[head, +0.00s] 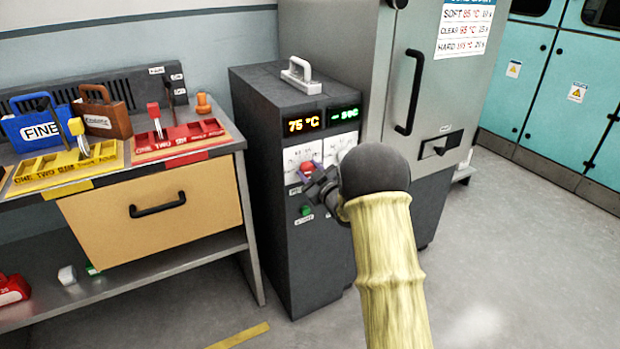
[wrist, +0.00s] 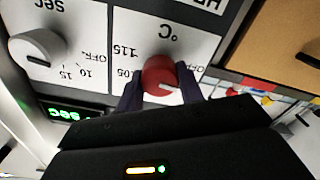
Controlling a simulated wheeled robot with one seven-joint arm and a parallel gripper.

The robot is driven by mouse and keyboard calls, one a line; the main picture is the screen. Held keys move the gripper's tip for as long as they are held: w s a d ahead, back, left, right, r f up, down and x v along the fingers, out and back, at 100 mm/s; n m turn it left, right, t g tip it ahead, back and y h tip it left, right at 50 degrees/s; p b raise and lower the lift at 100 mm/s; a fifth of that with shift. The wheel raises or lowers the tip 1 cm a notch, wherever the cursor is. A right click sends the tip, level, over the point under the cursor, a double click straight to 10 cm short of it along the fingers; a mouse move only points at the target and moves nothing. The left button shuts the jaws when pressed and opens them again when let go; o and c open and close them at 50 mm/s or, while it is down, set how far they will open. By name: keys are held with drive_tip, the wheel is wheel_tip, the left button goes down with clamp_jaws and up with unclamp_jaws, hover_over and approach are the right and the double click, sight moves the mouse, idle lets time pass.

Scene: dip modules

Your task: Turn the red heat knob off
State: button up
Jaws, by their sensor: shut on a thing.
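The red heat knob (wrist: 158,76) is on the white dial panel of a dark grey control unit (head: 290,235). In the wrist view, which is upside down, its pale pointer mark faces the lower right, and "OFF", "105" and "115" are printed around it. My gripper (wrist: 160,90) is shut on the red knob, with a dark finger on each side.
A white seconds knob (wrist: 38,52) sits beside the red one, under a green display (head: 345,116). A green button (head: 305,210) is below the red knob. A bench with a drawer (head: 150,208) stands to the left. A grey cabinet (head: 440,90) with a black handle stands behind.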

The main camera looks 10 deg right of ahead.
drive_tip(key=n+b, duration=0.2)
drive_tip(key=n, duration=0.1)
drive_tip(key=shift+a+f+n+b, duration=0.1)
drive_tip(key=shift+n+b, duration=0.2)
drive_tip(key=shift+b, duration=0.05)
drive_tip(key=o, duration=1)
drive_tip(key=p+v, duration=0.1)
drive_tip(key=v, duration=1.6)
drive_tip(key=shift+s+p, duration=0.2)
drive_tip(key=shift+p, duration=0.1)
